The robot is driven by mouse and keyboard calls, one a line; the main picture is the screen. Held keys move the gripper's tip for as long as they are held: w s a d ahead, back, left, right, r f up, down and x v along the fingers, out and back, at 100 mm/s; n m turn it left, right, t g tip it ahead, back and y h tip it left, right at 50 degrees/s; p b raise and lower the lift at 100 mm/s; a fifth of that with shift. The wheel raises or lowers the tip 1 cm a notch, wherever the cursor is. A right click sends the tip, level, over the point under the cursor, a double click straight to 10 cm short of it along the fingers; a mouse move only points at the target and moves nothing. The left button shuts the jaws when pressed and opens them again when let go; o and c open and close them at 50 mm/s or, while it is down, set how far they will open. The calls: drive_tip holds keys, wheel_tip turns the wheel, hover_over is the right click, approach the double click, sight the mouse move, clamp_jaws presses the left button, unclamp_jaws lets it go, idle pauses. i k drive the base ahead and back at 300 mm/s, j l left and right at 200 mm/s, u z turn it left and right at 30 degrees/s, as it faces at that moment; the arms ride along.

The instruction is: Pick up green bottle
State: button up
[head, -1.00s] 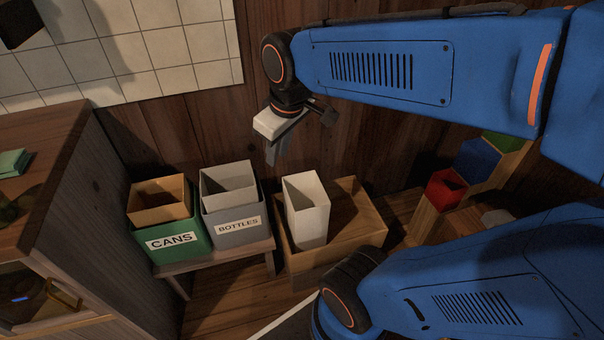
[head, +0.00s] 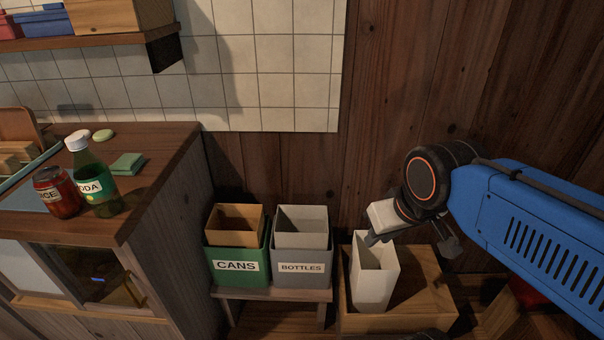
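The green bottle (head: 96,180) has a white cap and a label reading "ODA" in view.
A green bin labelled CANS (head: 237,266) and a grey bin labelled BOTTLES (head: 301,267) stand on a low bench. A white container (head: 374,285) stands in a wooden box (head: 425,305). A green cloth (head: 127,164) lies on the counter (head: 160,160). A shelf (head: 100,38) hangs above.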

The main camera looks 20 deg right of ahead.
sight(93, 176)
drive_tip(key=j+u, duration=0.65)
drive_tip(key=u, duration=0.3)
drive_tip(key=i+j+u, duration=0.15)
drive_tip(key=j+u, duration=0.15)
drive_tip(key=u, duration=0.15)
